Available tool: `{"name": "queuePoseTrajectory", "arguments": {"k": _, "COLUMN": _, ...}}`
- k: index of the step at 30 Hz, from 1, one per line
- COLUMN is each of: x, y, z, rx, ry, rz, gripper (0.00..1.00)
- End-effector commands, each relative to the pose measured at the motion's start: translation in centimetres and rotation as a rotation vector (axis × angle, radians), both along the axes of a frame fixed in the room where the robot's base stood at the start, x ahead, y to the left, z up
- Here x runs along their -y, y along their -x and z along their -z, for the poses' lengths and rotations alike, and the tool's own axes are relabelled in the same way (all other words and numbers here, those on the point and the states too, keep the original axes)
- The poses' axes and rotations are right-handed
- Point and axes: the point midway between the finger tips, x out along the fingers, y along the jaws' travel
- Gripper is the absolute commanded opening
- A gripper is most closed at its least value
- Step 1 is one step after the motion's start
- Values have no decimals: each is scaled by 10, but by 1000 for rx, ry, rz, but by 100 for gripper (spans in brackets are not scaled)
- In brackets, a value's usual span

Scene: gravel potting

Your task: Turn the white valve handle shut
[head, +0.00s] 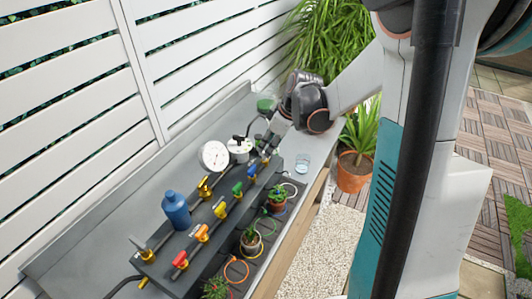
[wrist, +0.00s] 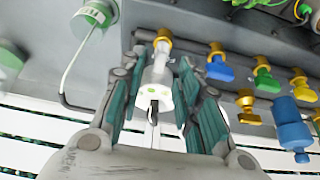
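The white valve handle (wrist: 158,75) shows in the wrist view, with a brass fitting (wrist: 163,36) above it and a dark piece at its lower end. My gripper (wrist: 160,68) is open, with one finger on either side of the white handle. A gap shows at the right; at the left the finger is very close, and I cannot tell if it touches. In the head view my gripper (head: 276,126) is at the far end of the valve row, and the white handle is not clearly visible there.
A blue valve (wrist: 220,71) and a green valve (wrist: 265,81) are right of my gripper. A blue bottle (head: 176,209), a white dial gauge (head: 213,155) and a white round device (head: 239,150) stand near the manifold. Potted plants (head: 251,240) line its front side.

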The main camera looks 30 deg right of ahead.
Motion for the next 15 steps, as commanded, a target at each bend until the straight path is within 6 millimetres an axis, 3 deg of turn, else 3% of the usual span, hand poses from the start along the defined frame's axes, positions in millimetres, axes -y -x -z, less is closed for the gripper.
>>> {"name": "queuePoseTrajectory", "arguments": {"k": 6, "x": -6, "y": -8, "z": 25, "rx": 0, "ry": 0, "rz": 1, "gripper": 31}}
{"name": "queuePoseTrajectory", "arguments": {"k": 15, "x": -7, "y": -10, "z": 31, "rx": 0, "ry": 0, "rz": 1, "gripper": 31}}
